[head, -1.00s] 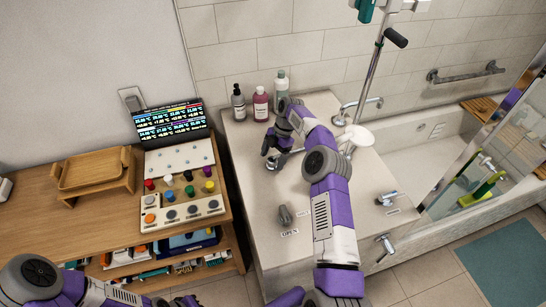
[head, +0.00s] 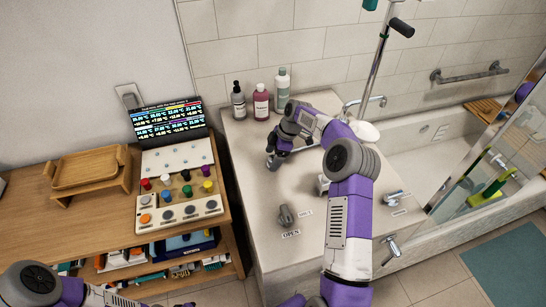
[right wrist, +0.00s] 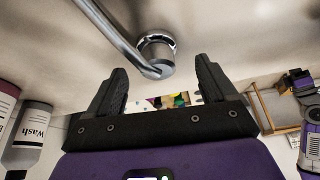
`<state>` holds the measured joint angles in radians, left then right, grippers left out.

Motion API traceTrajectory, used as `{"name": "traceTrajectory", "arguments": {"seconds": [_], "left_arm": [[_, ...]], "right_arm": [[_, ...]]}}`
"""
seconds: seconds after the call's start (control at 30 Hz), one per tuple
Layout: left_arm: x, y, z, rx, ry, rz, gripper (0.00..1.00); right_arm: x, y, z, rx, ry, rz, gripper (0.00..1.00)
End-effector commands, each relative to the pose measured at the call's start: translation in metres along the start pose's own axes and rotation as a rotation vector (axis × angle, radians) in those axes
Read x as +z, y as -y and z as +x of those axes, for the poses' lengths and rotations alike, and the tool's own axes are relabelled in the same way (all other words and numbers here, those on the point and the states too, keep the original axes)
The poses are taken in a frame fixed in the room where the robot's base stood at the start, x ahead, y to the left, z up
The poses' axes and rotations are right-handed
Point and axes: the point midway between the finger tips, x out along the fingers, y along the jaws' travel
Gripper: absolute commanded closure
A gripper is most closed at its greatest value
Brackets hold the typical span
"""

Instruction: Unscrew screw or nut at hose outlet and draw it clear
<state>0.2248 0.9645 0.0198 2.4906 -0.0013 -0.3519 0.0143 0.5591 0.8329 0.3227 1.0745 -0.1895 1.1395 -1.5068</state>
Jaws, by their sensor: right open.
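My right gripper (head: 273,160) is over the counter's left part, in front of the bottles. In the right wrist view its two fingers (right wrist: 161,82) are apart with nothing between them. Just beyond the fingertips is a short metal cylinder (right wrist: 157,52) with a bright ring at its base, at the end of a chrome pipe (right wrist: 108,32). The gripper does not visibly touch it. I cannot tell whether this cylinder is the screw or nut at the hose outlet. In the head view my arm partly hides this spot. My left arm shows at the bottom left; its gripper is out of view.
Several bottles (head: 261,102) stand at the back of the counter (head: 262,200). A grey knob (head: 286,216) sits by the OPEN label. A chrome faucet (head: 372,101), a tap (head: 392,198) and the tub are to the right. A wooden table (head: 60,235) stands left.

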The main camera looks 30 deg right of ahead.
Motion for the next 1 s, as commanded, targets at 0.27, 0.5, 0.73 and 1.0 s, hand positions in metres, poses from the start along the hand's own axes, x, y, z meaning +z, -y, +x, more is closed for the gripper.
{"name": "traceTrajectory", "arguments": {"seconds": [0.27,0.5,0.73,1.0], "left_arm": [[-0.001,0.009,0.025,0.0,0.0,0.0,1.0],[-0.002,0.014,0.038,0.0,0.0,0.0,1.0],[-0.002,0.014,0.038,0.0,0.0,0.0,1.0],[-0.002,0.017,0.046,0.0,0.0,0.0,1.0]], "right_arm": [[0.001,0.001,0.004,0.103,0.002,0.241,0.15],[0.0,0.001,0.002,0.198,0.001,0.476,0.15],[-0.001,0.0,0.0,0.211,-0.001,0.508,0.15],[-0.001,0.001,0.002,0.257,0.0,0.613,0.15]]}}
